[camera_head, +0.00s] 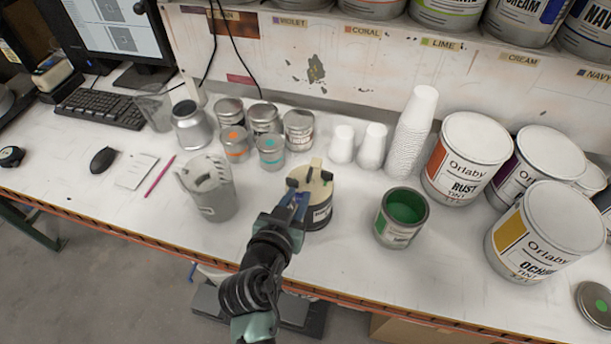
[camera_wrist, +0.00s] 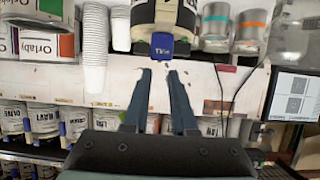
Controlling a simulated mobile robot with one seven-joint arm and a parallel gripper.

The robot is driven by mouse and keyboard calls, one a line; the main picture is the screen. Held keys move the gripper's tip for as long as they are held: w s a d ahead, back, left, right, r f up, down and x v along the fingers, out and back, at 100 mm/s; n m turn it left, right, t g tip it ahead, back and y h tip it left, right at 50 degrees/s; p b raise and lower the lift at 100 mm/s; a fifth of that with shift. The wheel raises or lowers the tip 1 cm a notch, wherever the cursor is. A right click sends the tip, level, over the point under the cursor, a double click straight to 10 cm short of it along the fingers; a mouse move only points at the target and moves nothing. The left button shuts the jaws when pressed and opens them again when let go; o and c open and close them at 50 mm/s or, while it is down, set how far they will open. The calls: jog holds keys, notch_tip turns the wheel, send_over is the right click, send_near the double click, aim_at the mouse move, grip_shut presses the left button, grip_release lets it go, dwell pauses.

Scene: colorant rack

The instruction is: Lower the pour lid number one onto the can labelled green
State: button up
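A cream pour lid (camera_head: 313,178) with an upright spout sits on a dark can (camera_head: 319,214) in the middle of the bench. A blue tab, seen in the wrist view (camera_wrist: 162,46), sticks out from that can and lid toward my gripper; its lettering is not fully readable. My gripper (camera_head: 297,194) is at the near left side of this lid. In the wrist view its fingers (camera_wrist: 160,73) are apart, with the tab just beyond their tips and nothing clearly between them. The open can of green paint (camera_head: 405,208) stands upright to the right, without a lid.
A grey pitcher (camera_head: 208,190) stands left of the lidded can. Several small tins (camera_head: 235,144) and stacked white cups (camera_head: 414,132) stand behind. Large Orlaby tint cans (camera_head: 468,157) fill the right. A round lid with a green dot (camera_head: 597,303) lies far right. The bench front is clear.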

aim_at(307, 178)
jog(key=p+x, duration=0.1)
jog(key=x, duration=0.7)
jog(key=shift+w+f, duration=0.1)
jog(key=shift+w, duration=0.1)
grip_shut()
dwell(1.2)
dwell(0.6)
jog(key=shift+r+p, duration=0.4)
jog(key=shift+r, duration=0.15)
jog(key=shift+r, duration=0.1)
